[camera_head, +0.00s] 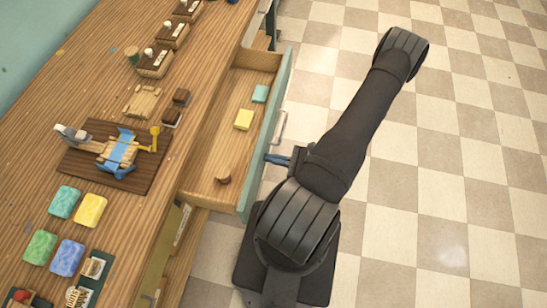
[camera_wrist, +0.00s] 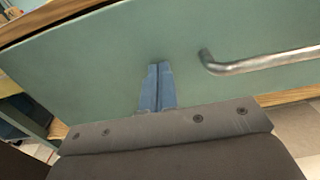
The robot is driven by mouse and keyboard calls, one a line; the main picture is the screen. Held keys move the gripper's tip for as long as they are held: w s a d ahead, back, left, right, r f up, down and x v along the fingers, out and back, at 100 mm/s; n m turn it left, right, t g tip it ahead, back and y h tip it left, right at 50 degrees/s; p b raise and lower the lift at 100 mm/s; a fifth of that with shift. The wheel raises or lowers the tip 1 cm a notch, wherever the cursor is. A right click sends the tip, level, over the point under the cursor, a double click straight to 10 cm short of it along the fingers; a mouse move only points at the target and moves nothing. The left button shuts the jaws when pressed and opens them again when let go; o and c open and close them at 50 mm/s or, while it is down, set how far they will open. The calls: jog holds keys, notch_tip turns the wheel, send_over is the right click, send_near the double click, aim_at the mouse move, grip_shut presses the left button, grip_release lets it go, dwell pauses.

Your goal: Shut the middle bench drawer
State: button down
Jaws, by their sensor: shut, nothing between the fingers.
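The bench drawer (camera_head: 207,190) is pulled out from the wooden bench. It has a green front panel (camera_head: 268,125) with a metal bar handle (camera_head: 279,127). Inside lie a yellow soap (camera_head: 243,119), a teal soap (camera_head: 260,93) and a small round wooden piece (camera_head: 223,178). My gripper (camera_head: 268,158) is shut and empty, with its blue fingers at the outer face of the front, below the handle in the head view. In the wrist view the shut fingers (camera_wrist: 158,75) point at the green front (camera_wrist: 105,65), left of the handle (camera_wrist: 255,64). I cannot tell whether they touch it.
The bench top (camera_head: 105,75) carries a dark wooden board (camera_head: 85,165) with a soap-cutting setup, several coloured soaps and small boxes. Another drawer or compartment (camera_head: 180,225) shows below in the picture. The checkered floor (camera_head: 440,150) to the right is clear.

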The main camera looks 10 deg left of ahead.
jog(key=a, duration=2.1)
jog(key=shift+a, duration=0.6)
jog(key=shift+a+r, duration=0.1)
jog(key=shift+r, duration=0.05)
jog(key=shift+w, duration=0.1)
jog(key=d, duration=1.4)
jog(key=shift+d, duration=0.35)
jog(key=shift+a, duration=0.15)
send_over(216, 154)
